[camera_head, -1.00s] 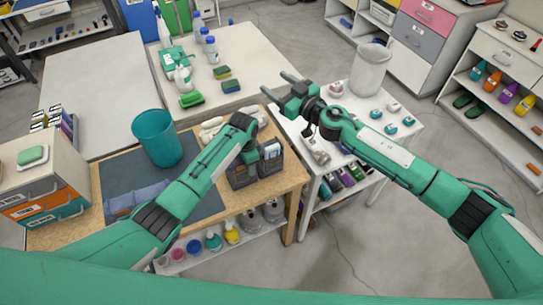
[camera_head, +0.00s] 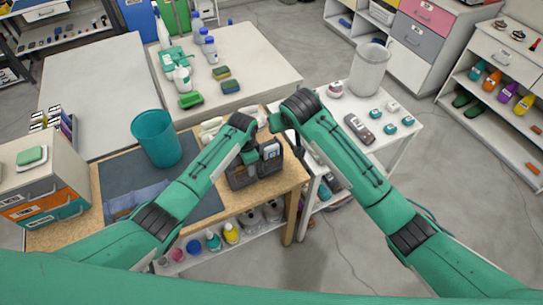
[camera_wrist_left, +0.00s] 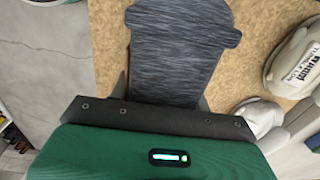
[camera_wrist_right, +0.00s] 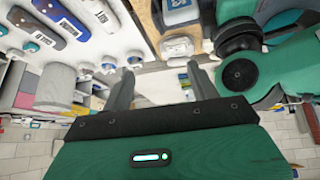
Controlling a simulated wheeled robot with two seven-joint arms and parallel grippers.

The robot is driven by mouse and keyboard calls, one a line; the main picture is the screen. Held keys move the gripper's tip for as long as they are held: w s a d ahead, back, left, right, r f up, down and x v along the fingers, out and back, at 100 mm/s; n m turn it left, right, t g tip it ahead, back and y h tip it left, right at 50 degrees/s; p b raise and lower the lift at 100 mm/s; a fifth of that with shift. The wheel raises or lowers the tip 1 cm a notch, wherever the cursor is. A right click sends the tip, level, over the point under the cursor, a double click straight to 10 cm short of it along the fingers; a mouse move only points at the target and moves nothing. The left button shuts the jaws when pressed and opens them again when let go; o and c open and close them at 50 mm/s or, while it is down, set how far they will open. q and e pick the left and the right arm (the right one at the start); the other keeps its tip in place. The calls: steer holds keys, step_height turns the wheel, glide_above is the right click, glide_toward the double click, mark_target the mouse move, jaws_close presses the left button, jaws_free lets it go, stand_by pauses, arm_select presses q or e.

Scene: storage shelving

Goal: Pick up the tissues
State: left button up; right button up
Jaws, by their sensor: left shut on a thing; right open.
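My left gripper (camera_head: 250,156) is shut on a dark grey caddy (camera_head: 242,178) on the wooden worktable. In the left wrist view the caddy's streaked grey wall (camera_wrist_left: 180,50) is between the fingers. A white-and-blue packet (camera_head: 269,150) stands in the caddy; I cannot tell for sure whether it is the tissues. It seems to show in the right wrist view (camera_wrist_right: 180,12) too. My right gripper (camera_wrist_right: 161,88) is open and empty, with the packet beyond its fingers. In the head view its fingers are mostly hidden by my right wrist, right of the caddy.
Pale shoes (camera_wrist_left: 295,60) lie beside the caddy. A teal bin (camera_head: 156,140) stands on the dark mat to the left. The white side table (camera_head: 397,150) holds a handheld device (camera_head: 360,128), small teal-and-white items and a translucent bin (camera_head: 370,68).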

mark_target(273, 150)
steer(key=a+f, duration=0.1)
steer(key=f, duration=0.3)
steer(key=a+f+n+g, duration=0.1)
steer(key=f, duration=0.3)
steer(key=a+f+g, duration=0.1)
steer(key=f, duration=0.3)
steer(key=shift+s+a+n, duration=0.1)
steer(key=shift+a+n, duration=0.2)
steer(key=c, duration=0.7)
